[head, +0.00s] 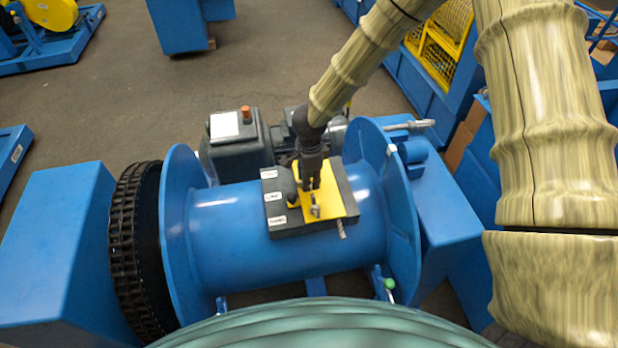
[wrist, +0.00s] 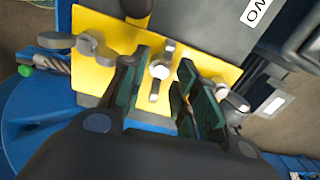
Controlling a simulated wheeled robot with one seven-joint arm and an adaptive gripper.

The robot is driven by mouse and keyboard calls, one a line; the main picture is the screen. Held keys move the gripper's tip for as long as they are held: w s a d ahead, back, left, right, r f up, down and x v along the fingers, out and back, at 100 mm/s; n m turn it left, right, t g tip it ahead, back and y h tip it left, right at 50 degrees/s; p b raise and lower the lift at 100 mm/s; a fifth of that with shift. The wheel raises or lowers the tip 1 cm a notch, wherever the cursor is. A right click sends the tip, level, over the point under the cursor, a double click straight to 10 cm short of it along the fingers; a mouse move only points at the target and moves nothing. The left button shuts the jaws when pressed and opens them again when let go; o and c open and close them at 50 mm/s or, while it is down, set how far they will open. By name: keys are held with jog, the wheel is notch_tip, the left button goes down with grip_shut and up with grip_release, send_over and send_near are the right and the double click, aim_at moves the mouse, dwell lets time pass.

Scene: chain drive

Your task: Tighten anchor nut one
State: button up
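A yellow plate (head: 329,186) lies on a dark block (head: 284,229) on top of the blue drum. In the wrist view the yellow plate (wrist: 100,22) carries a metal wing nut at the left (wrist: 94,46), one in the middle (wrist: 160,70) and one at the right (wrist: 222,93). I cannot tell which is anchor nut one. My gripper (head: 311,187) points down over the plate. In the wrist view my gripper (wrist: 163,66) is open, its green-padded fingers on either side of the middle nut. I see no clear contact.
White labels (head: 273,196) sit along the block's left edge, too small to read surely. The blue drum (head: 230,240) has large flanges (head: 186,200) and a chain (head: 135,245) at its left. A dark motor housing (head: 240,150) stands behind. A green-knobbed lever (head: 389,284) is at front right.

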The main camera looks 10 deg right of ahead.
jog(key=shift+f, duration=0.6)
grip_shut()
jog(key=shift+m, duration=0.5)
grip_release()
